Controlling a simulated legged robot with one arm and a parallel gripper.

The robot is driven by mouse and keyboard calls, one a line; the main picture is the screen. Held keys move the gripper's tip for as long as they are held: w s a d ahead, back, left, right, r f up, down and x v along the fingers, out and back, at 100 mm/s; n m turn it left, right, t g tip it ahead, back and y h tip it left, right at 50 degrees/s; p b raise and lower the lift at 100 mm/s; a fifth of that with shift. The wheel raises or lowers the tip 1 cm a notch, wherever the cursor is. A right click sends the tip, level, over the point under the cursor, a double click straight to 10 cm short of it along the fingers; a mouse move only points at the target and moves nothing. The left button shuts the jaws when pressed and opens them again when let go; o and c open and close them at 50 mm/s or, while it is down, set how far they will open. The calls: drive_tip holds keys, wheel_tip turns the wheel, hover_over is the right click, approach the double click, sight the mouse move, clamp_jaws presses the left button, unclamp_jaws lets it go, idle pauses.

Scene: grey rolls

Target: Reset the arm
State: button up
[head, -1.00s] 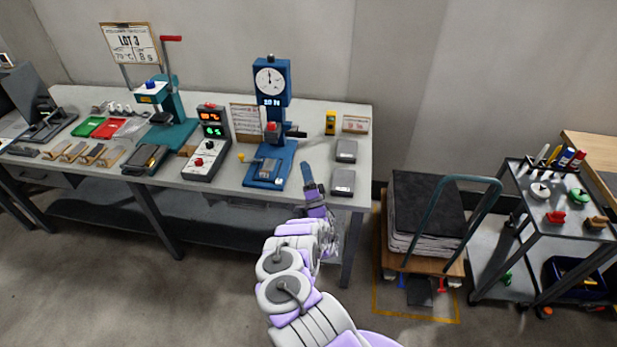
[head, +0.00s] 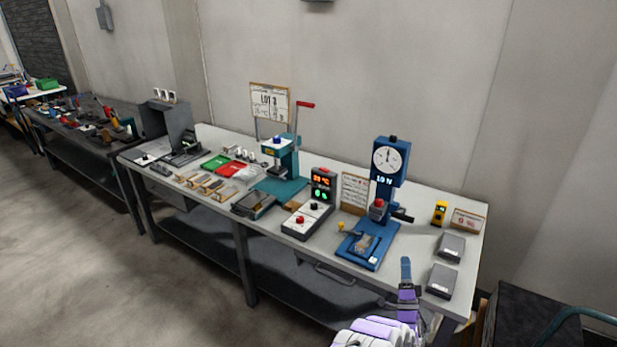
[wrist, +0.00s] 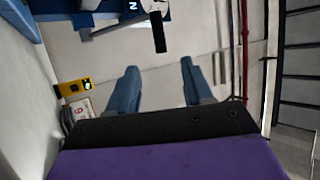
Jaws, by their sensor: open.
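My gripper (head: 406,268) shows in the head view at the bottom right, over the front right part of the workbench (head: 340,272). Its blue fingertips point away from me, toward the bench. In the wrist view the two blue fingers of my gripper (wrist: 157,85) stand apart with nothing between them. The purple and white arm reaches up from the bottom edge of the head view. A blue dial press (head: 382,190) stands left of and behind the gripper. Two grey blocks (head: 441,281) lie just right of the gripper.
A yellow device (head: 439,212) and a small sign (head: 467,220) stand at the bench's right end. A black two-display box (head: 322,187), a teal hand press (head: 282,165) and trays fill the bench to the left. A dark stack (head: 535,318) stands at the lower right. The floor at left is clear.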

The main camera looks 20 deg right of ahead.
drive_tip(key=shift+w, duration=0.1)
drive_tip(key=w+a+r+m+g+y, duration=0.1)
drive_tip(key=w+a+r+m+g, duration=0.15)
drive_tip(key=w+a+g, duration=0.95)
drive_tip(key=s+a+r+n+g+y, duration=0.1)
drive_tip(key=a+r+n+y, duration=0.4)
drive_tip(key=a, duration=0.7)
drive_tip(key=a+r+n+g+y, duration=0.1)
drive_tip(key=a+r+n+y, duration=0.3)
drive_tip(key=a+r, duration=0.5)
drive_tip(key=s+a+r+n+g, duration=0.1)
drive_tip(key=s+a+n+g, duration=0.15)
drive_tip(key=s, duration=0.45)
drive_tip(key=s+a+r+n+g+y, duration=0.1)
drive_tip(key=s+a+r+n, duration=0.1)
drive_tip(key=s+a, duration=0.3)
drive_tip(key=s+a+r+n+g, duration=0.1)
drive_tip(key=s+a+n, duration=0.1)
drive_tip(key=s, duration=0.6)
drive_tip(key=s+d+r+n+g+h, duration=0.1)
drive_tip(key=s+n+g, duration=0.1)
drive_tip(key=s, duration=1.5)
drive_tip(key=s+d+r+n+g+h, duration=0.1)
drive_tip(key=s+g, duration=0.4)
drive_tip(key=s, duration=1.2)
drive_tip(key=shift+s+d+r+n, duration=0.25)
drive_tip(key=shift+d+r+n, duration=0.35)
drive_tip(key=shift+n, duration=0.5)
